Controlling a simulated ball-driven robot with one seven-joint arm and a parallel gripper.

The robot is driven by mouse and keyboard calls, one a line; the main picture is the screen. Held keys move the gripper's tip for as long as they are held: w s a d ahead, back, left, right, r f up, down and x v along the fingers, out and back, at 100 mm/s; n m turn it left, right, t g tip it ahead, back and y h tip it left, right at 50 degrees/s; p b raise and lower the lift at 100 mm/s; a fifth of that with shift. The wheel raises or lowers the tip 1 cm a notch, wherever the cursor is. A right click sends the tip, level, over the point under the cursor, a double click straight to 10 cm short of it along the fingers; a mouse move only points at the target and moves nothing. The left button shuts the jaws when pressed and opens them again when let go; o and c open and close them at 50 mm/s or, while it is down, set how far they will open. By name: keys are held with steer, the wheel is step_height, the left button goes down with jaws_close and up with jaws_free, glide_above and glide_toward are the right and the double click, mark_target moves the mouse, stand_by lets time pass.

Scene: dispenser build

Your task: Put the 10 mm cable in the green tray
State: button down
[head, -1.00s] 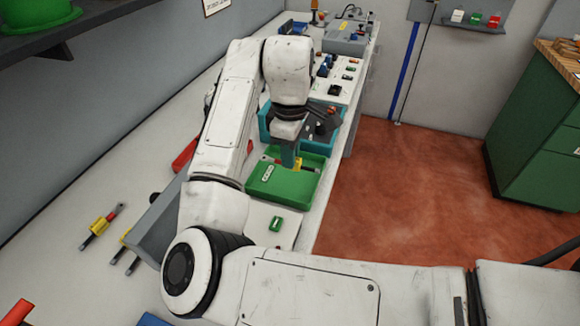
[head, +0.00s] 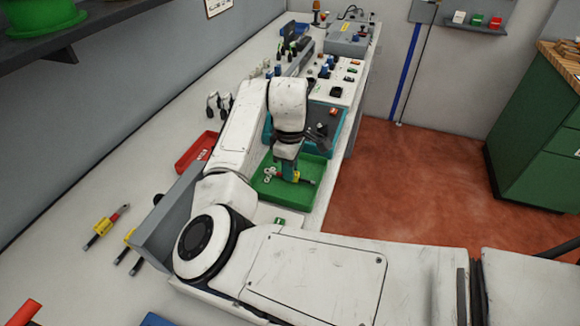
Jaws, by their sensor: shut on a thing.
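The green tray (head: 262,192) is on the bench right of my arm. My gripper (head: 289,174) points down over the tray and is shut on a short cable-like piece with yellow and red parts (head: 303,180) and a dark right end. Pale ring shapes show at its left end. The piece appears low over or inside the tray; I cannot tell whether it touches the tray floor. Its size marking is too small to read. Similar yellow pieces (head: 104,225) lie on the bench at left, one with a red end.
A teal tray (head: 343,140) stands just behind the green tray. A red tray (head: 195,152) and a grey bin (head: 160,225) are on the left. A small green item (head: 282,221) lies in front, partly hidden by my arm. The bench's right edge drops to red floor.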

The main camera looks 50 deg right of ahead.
steer(key=shift+f, duration=0.15)
steer(key=c, duration=1.1)
jaws_free()
steer(key=shift+o, duration=0.2)
step_height(320, 180, up, 12)
steer(key=shift+r+b, duration=0.2)
steer(key=shift+b, duration=0.25)
